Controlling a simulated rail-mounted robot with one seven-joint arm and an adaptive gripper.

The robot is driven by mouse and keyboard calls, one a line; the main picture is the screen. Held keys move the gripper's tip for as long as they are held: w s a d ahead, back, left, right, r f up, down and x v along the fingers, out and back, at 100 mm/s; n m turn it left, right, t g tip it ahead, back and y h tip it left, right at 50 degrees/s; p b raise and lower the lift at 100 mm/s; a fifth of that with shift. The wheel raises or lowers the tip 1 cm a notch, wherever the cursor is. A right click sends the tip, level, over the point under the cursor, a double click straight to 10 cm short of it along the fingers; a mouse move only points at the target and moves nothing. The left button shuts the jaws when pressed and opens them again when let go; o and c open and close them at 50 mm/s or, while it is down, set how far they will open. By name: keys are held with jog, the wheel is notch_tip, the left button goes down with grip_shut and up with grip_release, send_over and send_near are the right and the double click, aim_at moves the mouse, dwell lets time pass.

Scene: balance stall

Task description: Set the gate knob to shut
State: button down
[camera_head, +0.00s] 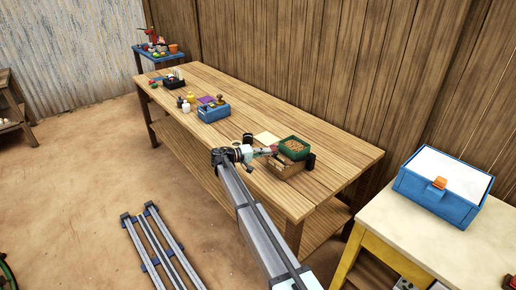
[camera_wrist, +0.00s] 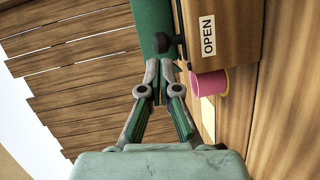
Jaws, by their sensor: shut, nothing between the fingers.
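The wooden box (camera_head: 287,168) stands near the right end of the long bench, with a green grain-filled hopper (camera_head: 294,147) on top. In the wrist view the box front (camera_wrist: 232,50) carries a white label reading OPEN (camera_wrist: 208,36). My gripper (camera_head: 269,152) is at the front of the box. In the wrist view its fingertips (camera_wrist: 161,70) are together and empty, just below the knob; I cannot tell whether they touch it. No other label shows.
A pink cup (camera_wrist: 209,84) is beside the box in the wrist view. A blue crate (camera_head: 213,112) stands farther left on the bench. A blue box with a white lid (camera_head: 447,182) is on the side table at right.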

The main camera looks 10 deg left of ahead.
jog(key=shift+d, duration=0.3)
jog(key=shift+f, duration=0.1)
jog(key=shift+s, duration=0.1)
jog(key=s+d+b, duration=0.1)
jog(key=d+b, duration=0.1)
jog(key=s+d+b, duration=0.2)
jog(key=shift+s+d, duration=0.25)
jog(key=shift+a, duration=0.1)
